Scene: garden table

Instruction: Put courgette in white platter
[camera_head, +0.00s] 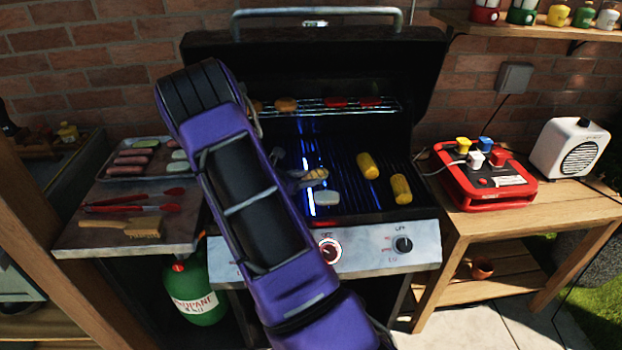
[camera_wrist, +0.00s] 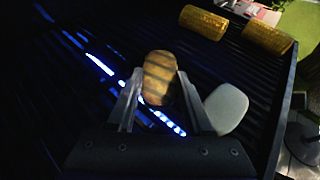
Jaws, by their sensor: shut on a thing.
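A grilled slice with dark char stripes, apparently the courgette (camera_wrist: 159,74), is between the fingers of my gripper (camera_wrist: 157,100) in the wrist view. My gripper is shut on it, above or at the grill grate; any gap beneath cannot be judged. In the head view the slice (camera_head: 317,174) shows small beside my gripper (camera_head: 304,180). A pale rounded slice (camera_head: 327,198) lies on the grate close by, just right of the fingers in the wrist view (camera_wrist: 227,108). I cannot clearly identify a white platter in either view.
Two yellow corn cobs (camera_head: 368,166) lie on the right of the grate. The raised grill lid (camera_head: 330,75) and warming rack (camera_head: 340,107) stand behind. A tray (camera_head: 112,176) of sausages and pale slices, red tongs (camera_head: 130,208) and a brush (camera_head: 125,226) are on the left shelf.

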